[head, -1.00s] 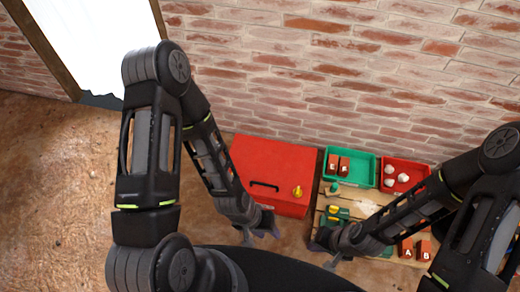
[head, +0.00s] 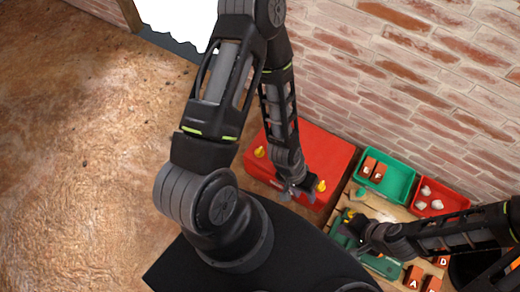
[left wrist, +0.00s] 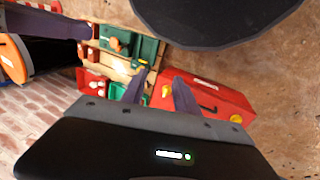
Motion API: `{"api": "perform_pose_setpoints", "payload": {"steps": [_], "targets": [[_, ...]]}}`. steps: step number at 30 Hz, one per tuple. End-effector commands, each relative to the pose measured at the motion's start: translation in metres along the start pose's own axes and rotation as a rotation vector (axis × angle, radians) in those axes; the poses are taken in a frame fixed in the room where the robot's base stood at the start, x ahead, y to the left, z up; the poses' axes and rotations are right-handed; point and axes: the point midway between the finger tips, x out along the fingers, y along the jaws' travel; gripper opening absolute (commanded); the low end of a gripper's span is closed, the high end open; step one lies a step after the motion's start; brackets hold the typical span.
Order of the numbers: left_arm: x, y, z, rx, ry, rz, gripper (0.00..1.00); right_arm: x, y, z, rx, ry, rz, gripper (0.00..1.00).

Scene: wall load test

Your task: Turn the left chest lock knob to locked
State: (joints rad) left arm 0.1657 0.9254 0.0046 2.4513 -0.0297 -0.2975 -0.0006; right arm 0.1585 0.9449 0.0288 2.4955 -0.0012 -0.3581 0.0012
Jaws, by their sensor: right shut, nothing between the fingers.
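The red chest (head: 318,150) stands on the floor by the brick wall. Its left yellow lock knob (head: 259,151) is on its front-left side, clear of both grippers. The right yellow knob (head: 321,186) is just beside my left gripper (head: 292,193), which is in front of the chest. In the left wrist view, the chest (left wrist: 215,92) lies beyond the two spread fingers, with the left knob (left wrist: 236,118) to their right. The right knob (left wrist: 166,91) appears between the fingers; contact cannot be told. My right gripper (head: 352,229) is shut and empty over the table beside the chest.
Right of the chest, a wooden table (head: 398,212) carries a green tray (head: 399,178) with red blocks, a red tray (head: 443,190) with pale pieces, and lettered blocks (head: 414,277). Open brown floor (head: 80,170) lies to the left.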

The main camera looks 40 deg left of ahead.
Motion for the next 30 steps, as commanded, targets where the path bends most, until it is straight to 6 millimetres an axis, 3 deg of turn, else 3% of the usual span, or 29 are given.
{"api": "perform_pose_setpoints", "payload": {"steps": [1,5,9,13,18,21,24,30], "targets": [[0.021,-0.015,-0.012,0.002,0.008,-0.009,0.36,0.022,0.009,0.0,0.001,0.001,0.001,0.0],[0.055,-0.057,-0.047,0.018,0.015,-0.043,0.36,0.063,0.026,-0.002,0.004,0.005,0.003,0.0],[0.087,-0.122,-0.093,0.036,0.02,-0.108,0.36,0.114,0.048,-0.003,0.007,0.01,0.006,0.0],[0.103,-0.189,-0.13,0.046,0.016,-0.187,0.36,0.159,0.067,-0.005,0.01,0.014,0.008,0.0],[0.103,-0.263,-0.161,0.043,0.0,-0.288,0.36,0.201,0.085,-0.007,0.014,0.02,0.011,0.0],[0.097,-0.289,-0.17,0.039,-0.01,-0.329,0.36,0.214,0.091,-0.008,0.015,0.022,0.012,0.0],[0.091,-0.304,-0.173,0.034,-0.017,-0.351,0.36,0.219,0.093,-0.008,0.015,0.023,0.012,0.0],[0.086,-0.307,-0.174,0.033,-0.02,-0.359,0.36,0.217,0.092,-0.008,0.015,0.023,0.012,0.0]]}}
